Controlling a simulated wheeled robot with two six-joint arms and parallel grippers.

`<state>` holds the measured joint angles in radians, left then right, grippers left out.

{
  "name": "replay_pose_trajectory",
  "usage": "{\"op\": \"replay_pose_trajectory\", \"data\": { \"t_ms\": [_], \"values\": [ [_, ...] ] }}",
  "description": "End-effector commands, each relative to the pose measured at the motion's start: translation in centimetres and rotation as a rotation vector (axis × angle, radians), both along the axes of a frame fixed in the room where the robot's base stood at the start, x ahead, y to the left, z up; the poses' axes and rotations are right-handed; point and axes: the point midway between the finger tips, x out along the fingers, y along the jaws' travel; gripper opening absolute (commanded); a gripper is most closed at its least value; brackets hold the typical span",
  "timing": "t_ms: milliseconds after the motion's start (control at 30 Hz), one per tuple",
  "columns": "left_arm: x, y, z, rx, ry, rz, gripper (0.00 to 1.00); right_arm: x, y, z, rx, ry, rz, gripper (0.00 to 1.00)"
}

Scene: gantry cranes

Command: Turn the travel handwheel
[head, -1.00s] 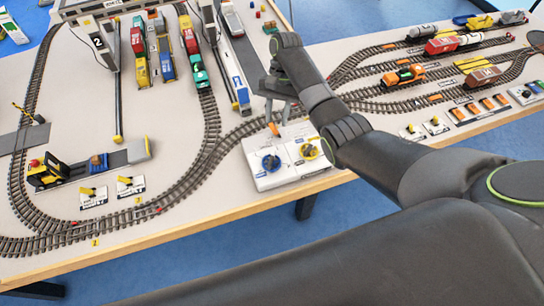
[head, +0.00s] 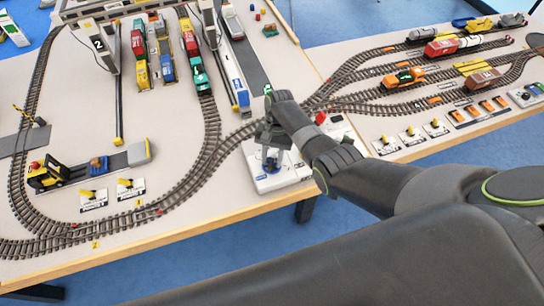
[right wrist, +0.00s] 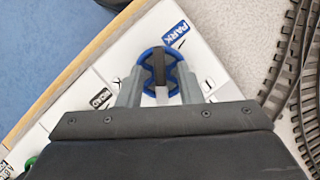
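The blue handwheel (head: 271,164) with a dark crossbar sits on the white control panel (head: 262,186) at the table's front edge. In the right wrist view the blue wheel (right wrist: 147,56) lies between my two grey fingers, close to a PARK label (right wrist: 176,33). My right gripper (head: 272,143) points down over the wheel. It also shows in the right wrist view (right wrist: 160,88), with its fingers apart on either side of the wheel. I cannot tell whether they touch its rim. My left gripper is out of view.
Model rail tracks (head: 212,130) curve left of and behind the panel. A red knob (head: 320,118) stands beyond my right arm. A blue-and-white truck (head: 238,92) is behind the panel, and a yellow-black loader (head: 48,175) is at the left.

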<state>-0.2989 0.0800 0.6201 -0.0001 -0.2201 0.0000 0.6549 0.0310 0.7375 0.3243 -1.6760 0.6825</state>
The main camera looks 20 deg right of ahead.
Motion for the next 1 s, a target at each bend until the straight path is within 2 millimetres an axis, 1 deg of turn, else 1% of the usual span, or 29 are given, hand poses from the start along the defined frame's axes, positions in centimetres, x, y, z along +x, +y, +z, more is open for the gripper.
{"op": "replay_pose_trajectory", "data": {
  "t_ms": [100,333,367,700,867,1000],
  "values": [
    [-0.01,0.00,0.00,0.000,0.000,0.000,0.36,0.00,0.01,0.00,0.000,0.000,0.000,0.31],
    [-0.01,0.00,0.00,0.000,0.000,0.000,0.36,0.01,0.02,0.03,0.000,0.000,0.000,0.01],
    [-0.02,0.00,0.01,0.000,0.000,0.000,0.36,0.01,0.02,0.03,0.000,0.000,0.000,0.00],
    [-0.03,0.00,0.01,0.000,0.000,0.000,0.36,0.05,0.03,0.07,-0.001,0.001,0.025,0.00],
    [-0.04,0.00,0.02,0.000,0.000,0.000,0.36,0.09,0.11,0.09,0.001,0.001,0.094,0.00],
    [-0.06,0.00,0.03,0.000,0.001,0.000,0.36,0.14,0.21,0.12,0.001,0.001,0.194,0.00]
  ]
}}
